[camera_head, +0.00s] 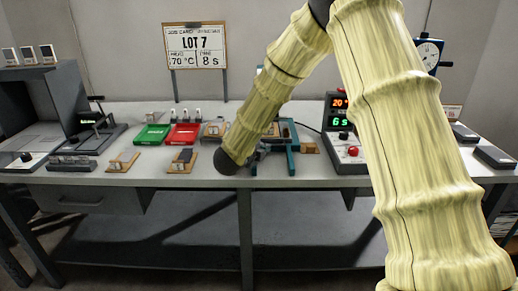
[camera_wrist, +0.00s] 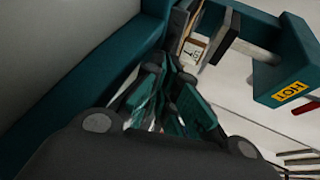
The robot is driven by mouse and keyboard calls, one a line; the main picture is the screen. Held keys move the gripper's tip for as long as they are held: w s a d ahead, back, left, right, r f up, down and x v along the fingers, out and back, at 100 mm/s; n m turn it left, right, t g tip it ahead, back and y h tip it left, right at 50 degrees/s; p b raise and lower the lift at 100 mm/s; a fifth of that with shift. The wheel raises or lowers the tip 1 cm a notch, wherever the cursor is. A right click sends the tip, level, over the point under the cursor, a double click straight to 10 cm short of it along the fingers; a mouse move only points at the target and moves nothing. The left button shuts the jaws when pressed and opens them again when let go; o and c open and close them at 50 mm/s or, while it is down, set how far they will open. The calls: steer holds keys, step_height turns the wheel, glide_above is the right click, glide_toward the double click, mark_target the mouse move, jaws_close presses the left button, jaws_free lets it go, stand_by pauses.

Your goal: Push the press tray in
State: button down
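The teal press (camera_head: 291,150) stands on the bench, partly behind my arm in the head view. In the wrist view its teal frame (camera_wrist: 75,65) runs along the left, and a teal block with an upside-down "HOT" label (camera_wrist: 285,95) is at upper right. A dark slab, which looks like the press tray (camera_wrist: 182,22), is at top centre beside a small piece with a white printed label (camera_wrist: 194,50). My gripper (camera_wrist: 168,68) has its fingertips together, close to the slab's near end; I cannot tell if they touch. In the head view the gripper (camera_head: 252,158) is mostly hidden.
A control box (camera_head: 345,135) with red and green digits and a red button stands right of the press. Green (camera_head: 152,134) and red (camera_head: 184,134) trays and small wooden pieces (camera_head: 123,161) lie left. A "LOT 7" sign (camera_head: 195,46) reads 70 °C, 8 s.

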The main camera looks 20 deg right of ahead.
steer(key=shift+d+r, duration=0.15)
steer(key=v, duration=1.4)
steer(key=shift+p, duration=0.4)
